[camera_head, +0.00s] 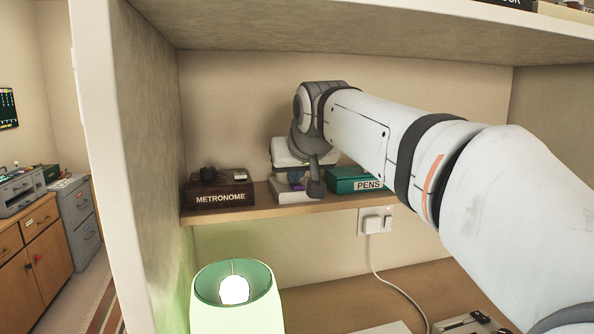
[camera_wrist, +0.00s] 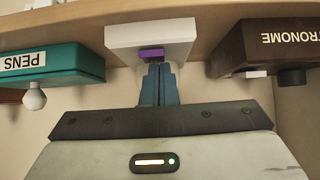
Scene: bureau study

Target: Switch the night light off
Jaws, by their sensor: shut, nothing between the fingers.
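The lamp with a green shade (camera_head: 236,304), which I take for the night light, stands in the lower foreground of the head view; its bulb (camera_head: 234,290) glows. A white box (camera_head: 292,196) with a purple part sits on the shelf between two labelled boxes. In the wrist view the white box (camera_wrist: 178,32) bears the purple part (camera_wrist: 151,53) on its near face. My gripper (camera_wrist: 157,68) is shut and empty, its tips right at the purple part; I cannot tell whether they touch. In the head view my arm partly hides the box and my fingers.
A dark METRONOME box (camera_head: 218,190) and a teal PENS box (camera_head: 352,180) flank the white box closely. The shelf board (camera_head: 240,212) and the upper board (camera_head: 370,22) bound the space. A wall socket (camera_head: 375,220) with a plug and white cable is below.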

